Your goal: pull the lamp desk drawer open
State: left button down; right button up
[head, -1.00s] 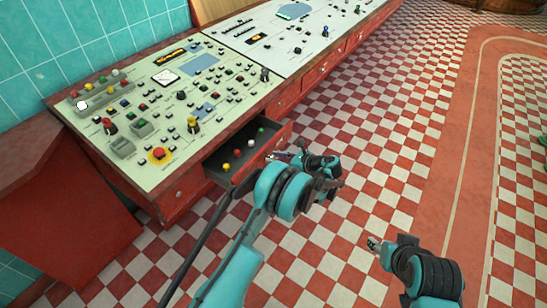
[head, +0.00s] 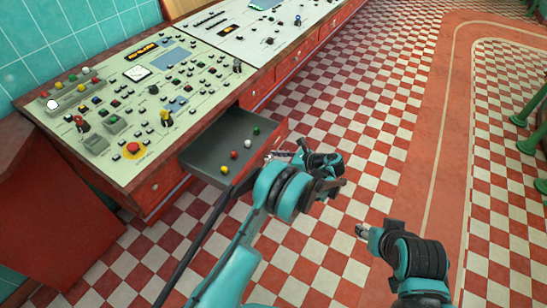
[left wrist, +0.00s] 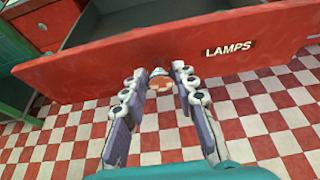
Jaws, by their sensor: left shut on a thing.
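The lamp desk drawer (head: 204,165) sticks well out from the red desk in the head view, with several small coloured lamps lying in its grey tray. In the left wrist view its red front (left wrist: 110,62) carries the label LAMPS (left wrist: 228,48). My left gripper (left wrist: 158,80) is at the drawer front, its fingers on both sides of a small round knob (left wrist: 159,74), shut on it. In the head view my left gripper (head: 277,155) is at the drawer's outer face, and the arm hides part of that face. My right gripper (head: 361,231) hangs over the floor, apart from the desk; its jaws are too small to read.
The desk top (head: 120,110) bears a pale control panel with buttons and knobs. Other shut drawers (head: 290,65) line the desk front farther back. Checkered floor (head: 400,110) is free to the right. Green posts (head: 525,120) stand at the far right edge.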

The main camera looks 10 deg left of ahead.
pick_arm(q)
jog(key=c, duration=1.2)
grip_release()
jog(key=v, duration=1.2)
